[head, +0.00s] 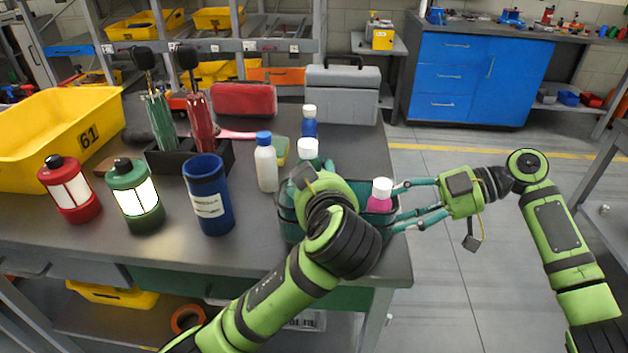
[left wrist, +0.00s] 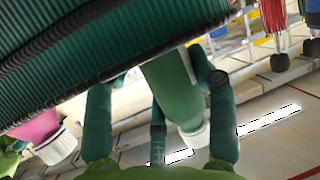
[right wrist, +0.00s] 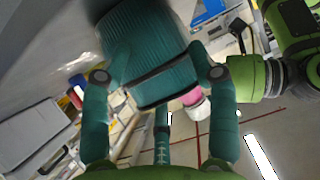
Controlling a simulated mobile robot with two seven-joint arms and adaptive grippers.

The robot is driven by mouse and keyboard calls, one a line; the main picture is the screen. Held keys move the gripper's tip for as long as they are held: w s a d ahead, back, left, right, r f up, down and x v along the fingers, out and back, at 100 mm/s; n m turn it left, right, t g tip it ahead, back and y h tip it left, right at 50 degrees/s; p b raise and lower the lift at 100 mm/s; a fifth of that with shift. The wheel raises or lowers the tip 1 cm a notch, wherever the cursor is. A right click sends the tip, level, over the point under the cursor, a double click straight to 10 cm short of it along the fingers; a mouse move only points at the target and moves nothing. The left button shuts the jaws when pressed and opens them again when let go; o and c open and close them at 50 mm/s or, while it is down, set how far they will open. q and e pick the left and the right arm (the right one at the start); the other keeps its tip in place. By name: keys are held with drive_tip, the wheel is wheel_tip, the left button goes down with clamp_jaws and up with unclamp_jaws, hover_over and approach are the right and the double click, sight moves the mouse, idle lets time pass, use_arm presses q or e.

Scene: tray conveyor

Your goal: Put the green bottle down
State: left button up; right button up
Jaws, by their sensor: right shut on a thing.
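The green bottle (head: 307,150) has a white cap and stands at the back of the teal ribbed basket (head: 289,222), partly hidden by my left wrist. In the left wrist view the green bottle (left wrist: 176,88) is between the fingers of my left gripper (left wrist: 158,68). They look open, with a gap on one side of it. My right gripper (head: 400,205) is shut on the basket's right end. In the right wrist view the basket (right wrist: 150,45) lies between its fingers. A pink bottle (head: 379,202) with a white cap stands in the basket's right end.
The basket is at the grey table's (head: 130,245) right edge. Left and behind it stand a white bottle (head: 266,168) with blue cap, a blue bottle (head: 309,128), a blue canister (head: 207,195) and two lanterns (head: 134,197). Open floor lies to the right.

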use_arm(q)
drive_tip(key=shift+f, duration=0.4)
use_arm(e)
drive_tip(key=shift+s+f, duration=0.15)
use_arm(q)
drive_tip(key=shift+s+d+r, duration=0.15)
drive_tip(key=shift+s+r, duration=0.1)
use_arm(e)
drive_tip(key=shift+f, duration=0.1)
drive_tip(key=shift+c, duration=0.2)
use_arm(q)
drive_tip(key=v, duration=0.7)
drive_tip(key=shift+r, duration=0.4)
drive_tip(key=shift+w, duration=0.1)
use_arm(e)
drive_tip(key=o, duration=1.7)
drive_tip(key=shift+c, duration=0.2)
use_arm(q)
drive_tip(key=shift+w, duration=0.2)
use_arm(e)
drive_tip(key=shift+o, duration=0.3)
drive_tip(key=shift+w+d, duration=0.1)
drive_tip(key=shift+w, duration=0.2)
